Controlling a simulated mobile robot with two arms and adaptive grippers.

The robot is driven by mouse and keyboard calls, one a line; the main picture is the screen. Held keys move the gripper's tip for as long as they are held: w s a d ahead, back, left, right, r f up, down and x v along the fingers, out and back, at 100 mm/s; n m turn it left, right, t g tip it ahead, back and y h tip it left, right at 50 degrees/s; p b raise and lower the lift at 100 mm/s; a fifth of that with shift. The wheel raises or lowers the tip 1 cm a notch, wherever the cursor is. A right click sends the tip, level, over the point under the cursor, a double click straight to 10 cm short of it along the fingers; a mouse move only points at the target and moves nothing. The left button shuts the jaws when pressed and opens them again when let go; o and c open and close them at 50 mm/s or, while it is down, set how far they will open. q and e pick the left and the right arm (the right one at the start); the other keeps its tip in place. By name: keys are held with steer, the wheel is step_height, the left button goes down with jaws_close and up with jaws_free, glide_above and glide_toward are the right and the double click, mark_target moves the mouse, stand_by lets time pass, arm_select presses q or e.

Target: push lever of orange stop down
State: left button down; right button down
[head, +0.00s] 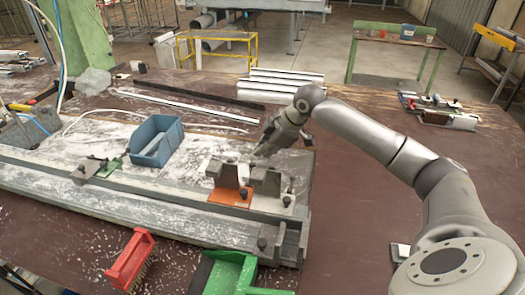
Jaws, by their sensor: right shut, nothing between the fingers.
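The orange stop (232,196) sits on the grey profile rail near its right end. Dark clamp blocks stand on and beside its orange plate. Its lever is too small to make out clearly among the dark parts. My right gripper (262,150) comes in from the right and hangs just behind and above the stop, its fingers pointing down and left. The fingers are shut and empty. I cannot tell whether they touch any part of the stop. My left gripper is not in view.
A blue bin (156,141) stands on the dusty plate left of the stop, near a green stop (110,167). A red brush (131,259) and a green dustpan (232,272) lie in front. White profiles (280,86) lie behind. The bench at right is mostly clear.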

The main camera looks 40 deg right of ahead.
mark_target(252, 164)
steer(key=p+x, duration=0.2)
steer(key=x, duration=0.6)
steer(key=shift+w+d+f+g+y, duration=0.1)
steer(key=shift+w+d+g+y, duration=0.3)
steer(key=shift+d+g+y, duration=0.15)
stand_by(0.5)
steer(key=shift+w+d+f+m+g+y+b, duration=0.35)
steer(key=shift+m+g+y+b, duration=0.1)
steer(key=shift+y+b, duration=0.1)
steer(key=shift+w+d+f+b, duration=0.5)
steer(key=shift+f+b, duration=0.2)
steer(key=shift+b, duration=0.15)
steer(key=shift+w+d+f+b, duration=0.45)
steer(key=shift+f+b, duration=0.2)
steer(key=shift+b, duration=0.25)
steer(key=shift+w+d+f+b, duration=0.4)
steer(key=shift+d+f+b, duration=0.25)
steer(key=shift+b, duration=0.2)
